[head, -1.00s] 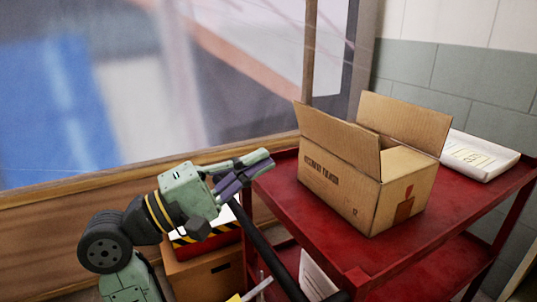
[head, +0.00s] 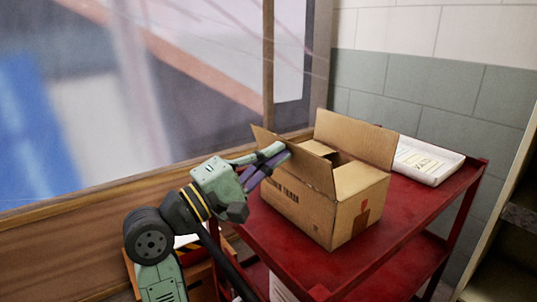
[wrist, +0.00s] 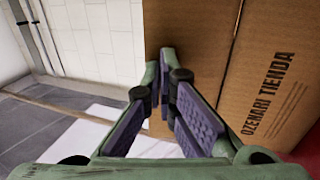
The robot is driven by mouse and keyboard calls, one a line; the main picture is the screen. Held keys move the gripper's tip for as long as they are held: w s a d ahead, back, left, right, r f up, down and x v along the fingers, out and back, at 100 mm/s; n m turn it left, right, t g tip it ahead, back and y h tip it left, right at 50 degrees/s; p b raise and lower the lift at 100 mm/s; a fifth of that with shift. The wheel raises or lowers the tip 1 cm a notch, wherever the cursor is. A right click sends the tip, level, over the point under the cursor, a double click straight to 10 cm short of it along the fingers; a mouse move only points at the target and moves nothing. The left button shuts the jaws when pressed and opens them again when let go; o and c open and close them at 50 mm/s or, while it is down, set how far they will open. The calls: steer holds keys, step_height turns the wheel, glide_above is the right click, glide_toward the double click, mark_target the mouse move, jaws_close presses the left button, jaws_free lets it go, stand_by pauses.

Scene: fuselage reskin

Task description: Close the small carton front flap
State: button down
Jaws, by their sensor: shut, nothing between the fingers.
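The small carton (head: 347,213) is brown cardboard and stands on a red cart. Its near-left flap (head: 309,165), above the printed side, is raised and leans outward; I take it as the front flap. It also fills the upper middle of the wrist view (wrist: 205,45), left of the printed side. The opposite long flap (head: 357,138) stands up. The right end flap (head: 360,178) lies folded inward. My gripper (head: 281,157) is shut and empty, its tips at the outer face of the front flap. I cannot tell whether they touch it.
The red cart (head: 372,258) has free top surface in front of the carton. A white tray with papers (head: 428,162) lies behind it on the right. A window with a wooden sill (head: 60,225) runs along the left. A tiled wall stands behind.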

mark_target(283, 140)
steer(key=shift+w+d+r+g+y+p, duration=0.15)
steer(key=shift+d+r+g+y+p, duration=0.1)
steer(key=shift+r+g+y+p, duration=0.25)
steer(key=d+g+y, duration=0.1)
steer(key=w+r+g+y+p, duration=0.1)
steer(key=y, duration=0.1)
steer(key=shift+w+d, duration=0.2)
steer(key=shift+d, duration=0.2)
steer(key=g+y, duration=0.1)
steer(key=w+d+y+p, duration=0.1)
steer(key=shift+d+r+g+y, duration=0.2)
steer(key=shift+g+y, duration=0.1)
steer(key=shift+g, duration=0.1)
steer(key=shift+w+d+f+g+y, duration=0.55)
steer(key=shift+w+d+f+y, duration=0.2)
steer(key=shift+d, duration=0.2)
steer(key=shift+w+d+f+g+y, duration=0.6)
steer(key=shift+d+f+y, duration=0.25)
steer(key=shift+d, duration=0.1)
steer(key=shift+w+d+f+g+y, duration=0.55)
steer(key=shift+w+d+f+y, duration=0.2)
steer(key=shift+d, duration=0.2)
steer(key=shift+f, duration=0.1)
